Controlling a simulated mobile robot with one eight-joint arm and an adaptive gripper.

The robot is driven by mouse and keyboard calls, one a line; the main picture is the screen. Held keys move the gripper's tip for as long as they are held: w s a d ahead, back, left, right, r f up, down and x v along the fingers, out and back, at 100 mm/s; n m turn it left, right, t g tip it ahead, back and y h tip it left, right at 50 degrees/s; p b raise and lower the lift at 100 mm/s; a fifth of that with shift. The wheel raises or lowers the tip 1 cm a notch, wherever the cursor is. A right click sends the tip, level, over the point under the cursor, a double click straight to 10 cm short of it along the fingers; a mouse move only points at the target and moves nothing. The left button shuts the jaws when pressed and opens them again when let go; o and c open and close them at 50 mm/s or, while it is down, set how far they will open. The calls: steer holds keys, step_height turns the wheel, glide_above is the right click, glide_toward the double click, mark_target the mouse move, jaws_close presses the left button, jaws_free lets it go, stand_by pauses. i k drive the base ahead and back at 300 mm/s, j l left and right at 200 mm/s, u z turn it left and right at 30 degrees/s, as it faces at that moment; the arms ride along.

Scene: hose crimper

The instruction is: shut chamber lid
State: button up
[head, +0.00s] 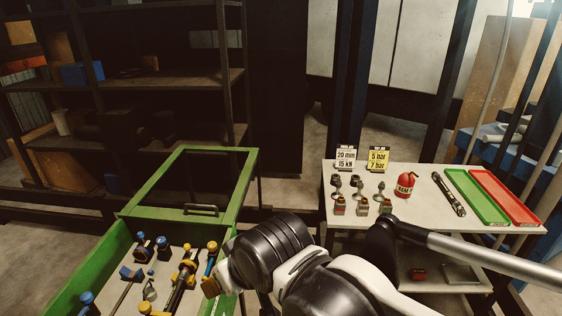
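The chamber (85,271) is a green-walled box at the lower left, open at the top. Its lid (243,181), a green frame around a dark panel, is raised at the far side of the box. Blue and yellow fittings and a rod-like tool (180,284) are inside the chamber. My black and white arm reaches in from the lower right, over the chamber's right side. My gripper's fingers cannot be made out, so its opening and any contact are unclear.
A dark shelf rack (165,81) stands behind the chamber.

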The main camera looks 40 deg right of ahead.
mark_target(132, 210)
steer(key=z, duration=0.45)
steer(key=i+l+u, duration=0.15)
steer(key=i+l, duration=0.85)
steer(key=l, duration=0.15)
